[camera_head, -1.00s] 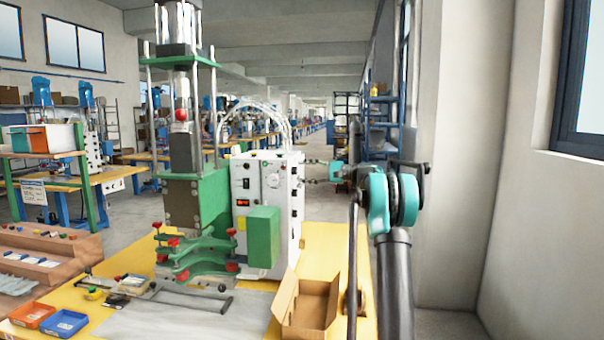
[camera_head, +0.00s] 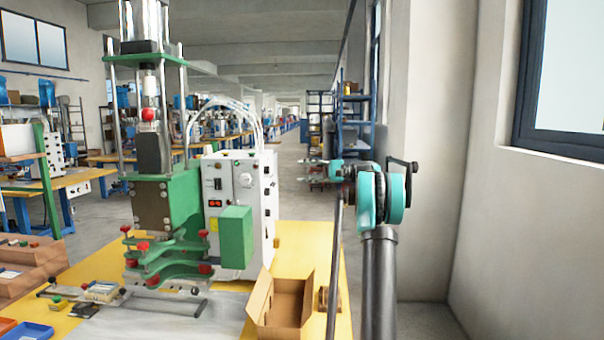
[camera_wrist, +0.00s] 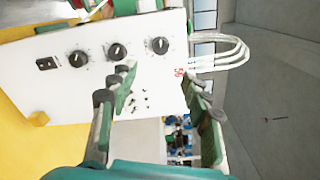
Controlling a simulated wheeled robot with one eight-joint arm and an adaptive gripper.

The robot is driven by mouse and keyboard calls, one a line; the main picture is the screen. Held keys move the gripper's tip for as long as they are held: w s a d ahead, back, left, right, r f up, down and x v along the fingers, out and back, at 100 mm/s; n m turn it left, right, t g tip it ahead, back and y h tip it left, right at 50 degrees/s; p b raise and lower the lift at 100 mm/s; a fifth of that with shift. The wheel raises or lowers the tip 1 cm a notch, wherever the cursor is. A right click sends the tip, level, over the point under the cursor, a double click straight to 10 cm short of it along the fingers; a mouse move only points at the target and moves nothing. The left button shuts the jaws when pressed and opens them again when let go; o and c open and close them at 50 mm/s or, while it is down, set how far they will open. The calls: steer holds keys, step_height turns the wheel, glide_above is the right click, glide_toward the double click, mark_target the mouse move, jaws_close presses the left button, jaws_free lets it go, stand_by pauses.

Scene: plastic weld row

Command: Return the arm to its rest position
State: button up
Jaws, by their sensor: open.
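My arm stands in front of the right part of the yellow table in the head view, with a dark upright link and a teal joint. In the wrist view my gripper (camera_wrist: 160,105) is open, its two fingers spread with nothing between them. Beyond the fingers is the white control box (camera_wrist: 100,60) of the welding machine, with several black knobs. The fingers look apart from the box, though the exact gap cannot be told. In the head view the gripper's fingertips are too small to make out clearly.
The green welding machine (camera_head: 180,200) with its white control box (camera_head: 240,190) stands on the yellow table (camera_head: 305,238). An open cardboard box (camera_head: 283,305) sits near the table's front right. A blue bin (camera_head: 28,331) is at the lower left. A wall with a window (camera_head: 565,75) is at right.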

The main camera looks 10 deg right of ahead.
steer(key=s+a+f+n+g+h, duration=0.1)
steer(key=s+a+f+h, duration=0.3)
steer(key=s+a+f, duration=0.45)
steer(key=s+a+f+n+g+h, duration=0.1)
steer(key=s+a+f+h, duration=0.35)
steer(key=s+f, duration=0.6)
steer(key=s+d+f+n+h, duration=0.1)
steer(key=s+f+n+h, duration=0.1)
steer(key=s+f, duration=0.5)
steer(key=s+d+f+n+h, duration=0.1)
steer(key=s+f, duration=0.6)
steer(key=s, duration=0.8)
steer(key=s+d+f+n+h, duration=0.2)
steer(key=s+f+h, duration=0.3)
steer(key=s, duration=0.5)
steer(key=shift+s+d+f+n+t+h, duration=0.15)
steer(key=shift+s+f+h, duration=0.05)
steer(key=shift+f, duration=0.3)
steer(key=shift+s+d+f+n+t+h, duration=0.15)
steer(key=shift+s+f, duration=0.05)
steer(key=shift+f, duration=0.3)
